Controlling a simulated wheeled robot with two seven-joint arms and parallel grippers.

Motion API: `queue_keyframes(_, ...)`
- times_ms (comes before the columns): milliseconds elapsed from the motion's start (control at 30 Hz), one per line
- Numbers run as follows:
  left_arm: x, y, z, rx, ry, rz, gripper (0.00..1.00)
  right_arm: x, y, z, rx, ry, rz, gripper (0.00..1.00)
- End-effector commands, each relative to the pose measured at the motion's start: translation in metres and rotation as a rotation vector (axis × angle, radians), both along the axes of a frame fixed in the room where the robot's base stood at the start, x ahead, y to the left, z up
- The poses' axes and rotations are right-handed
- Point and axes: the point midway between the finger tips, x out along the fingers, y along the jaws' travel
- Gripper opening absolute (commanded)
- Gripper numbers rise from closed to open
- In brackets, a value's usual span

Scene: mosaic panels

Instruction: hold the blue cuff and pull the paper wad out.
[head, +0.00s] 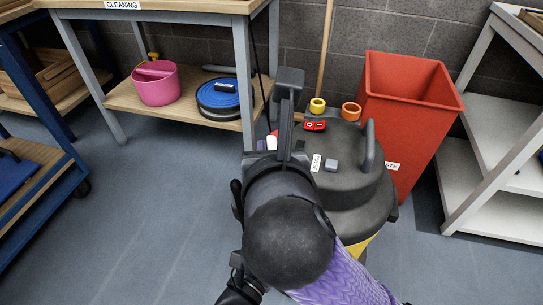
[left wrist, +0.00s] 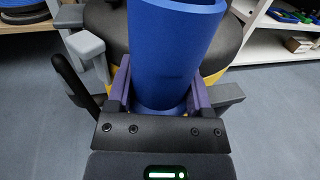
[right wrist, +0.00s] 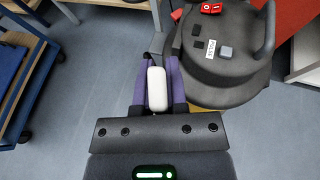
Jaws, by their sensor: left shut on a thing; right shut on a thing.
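The blue cuff (left wrist: 170,50) is a wide blue tube that fills the middle of the left wrist view. My left gripper (left wrist: 160,85) is shut on it, one purple finger on each side. The paper wad (right wrist: 156,88) is a small white rounded piece in the right wrist view. My right gripper (right wrist: 158,85) is shut on it, and the grey floor shows around it; no cuff shows around or touching the wad there. In the head view my own arm covers the middle, and I cannot make out the cuff there.
A dark vacuum (head: 350,185) with a red switch and a yellow base stands close by. A red bin (head: 410,110) stands behind it. A workbench (head: 160,8) with a pink bucket (head: 156,84) is at the left, white shelving (head: 500,150) at the right. The floor at lower left is clear.

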Motion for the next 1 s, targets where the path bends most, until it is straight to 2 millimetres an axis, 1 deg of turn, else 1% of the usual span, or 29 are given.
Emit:
queue_keyframes(33, -0.002, 0.001, -0.006, 0.008, 0.015, 0.003, 0.00, 0.000, 0.000, 0.001, 0.000, 0.000, 0.001, 0.00)
queue_keyframes(267, -0.002, 0.001, -0.006, 0.008, 0.015, 0.003, 0.00, 0.000, 0.000, 0.001, -0.001, 0.001, 0.000, 0.00)
queue_keyframes(300, -0.002, 0.001, -0.006, 0.008, 0.015, 0.003, 0.72, 0.000, 0.000, 0.001, -0.001, 0.001, 0.000, 0.00)
queue_keyframes(367, -0.002, 0.001, -0.006, 0.008, 0.015, 0.003, 0.85, 0.000, 0.000, 0.001, -0.001, 0.001, 0.000, 0.00)
queue_keyframes(400, -0.002, 0.001, -0.006, 0.008, 0.015, 0.003, 0.93, 0.000, 0.000, 0.001, -0.001, 0.001, 0.000, 0.00)
queue_keyframes(433, -0.002, 0.001, -0.006, 0.008, 0.015, 0.003, 1.00, 0.000, 0.000, 0.001, -0.001, 0.001, 0.000, 0.00)
queue_keyframes(767, -0.003, 0.002, -0.005, 0.008, 0.012, 0.002, 1.00, 0.000, 0.000, 0.001, -0.001, 0.001, 0.000, 0.00)
queue_keyframes(867, -0.015, 0.009, -0.006, 0.010, 0.014, 0.003, 1.00, 0.000, 0.000, 0.001, -0.001, 0.001, 0.000, 0.00)
queue_keyframes(1000, -0.049, 0.028, -0.005, 0.009, 0.014, 0.002, 1.00, 0.000, 0.000, 0.002, -0.001, 0.000, 0.000, 0.00)
